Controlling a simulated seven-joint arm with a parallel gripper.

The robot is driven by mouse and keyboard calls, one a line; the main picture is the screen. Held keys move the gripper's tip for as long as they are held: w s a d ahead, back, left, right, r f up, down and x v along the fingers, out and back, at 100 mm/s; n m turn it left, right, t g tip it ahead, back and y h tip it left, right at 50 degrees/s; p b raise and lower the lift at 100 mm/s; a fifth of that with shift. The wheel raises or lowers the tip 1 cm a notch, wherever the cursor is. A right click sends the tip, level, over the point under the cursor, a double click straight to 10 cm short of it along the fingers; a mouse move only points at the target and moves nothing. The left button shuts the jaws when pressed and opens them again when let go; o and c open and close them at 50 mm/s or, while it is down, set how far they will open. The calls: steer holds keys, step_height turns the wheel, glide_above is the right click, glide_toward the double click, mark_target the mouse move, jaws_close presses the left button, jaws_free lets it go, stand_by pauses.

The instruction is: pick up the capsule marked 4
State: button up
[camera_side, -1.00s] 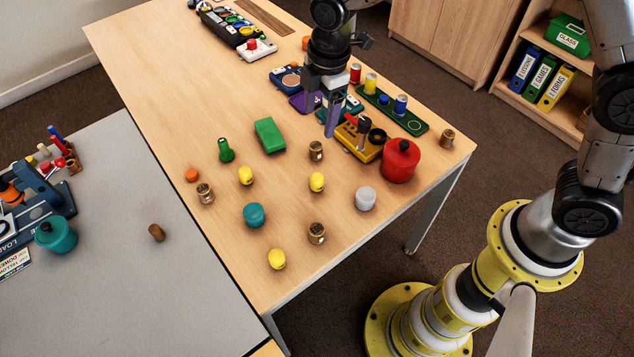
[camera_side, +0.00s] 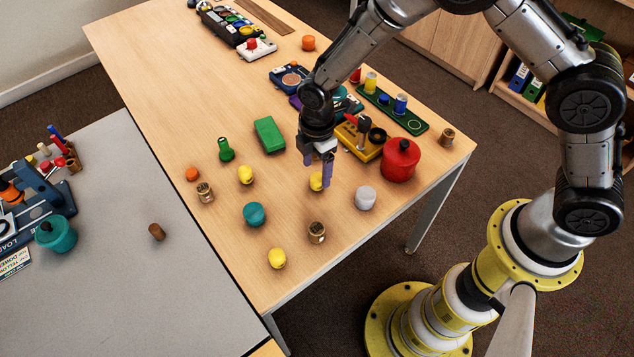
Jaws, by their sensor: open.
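Three small yellow pieces stand on the wooden table: one at the left (camera_side: 245,175), one in the middle (camera_side: 315,183), one at the front (camera_side: 277,259). Brass-coloured pieces stand at the left (camera_side: 205,193), front (camera_side: 317,233) and far right edge (camera_side: 447,138). No number is legible, so I cannot tell which is the capsule marked 4. My gripper (camera_side: 317,173) is open, pointing down over the middle yellow piece. Its purple fingers partly hide that piece; whether they touch it I cannot tell. The brass piece seen earlier behind it is hidden.
Around my gripper stand a teal piece (camera_side: 254,214), a grey-white piece (camera_side: 365,198), a red pot (camera_side: 401,160), a yellow block with tools (camera_side: 360,139) and a green block (camera_side: 269,135). A green bottle (camera_side: 226,150) stands at the left. The table's front corner is clear.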

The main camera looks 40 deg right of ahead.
mark_target(317, 175)
steer(key=shift+f, duration=2)
jaws_close()
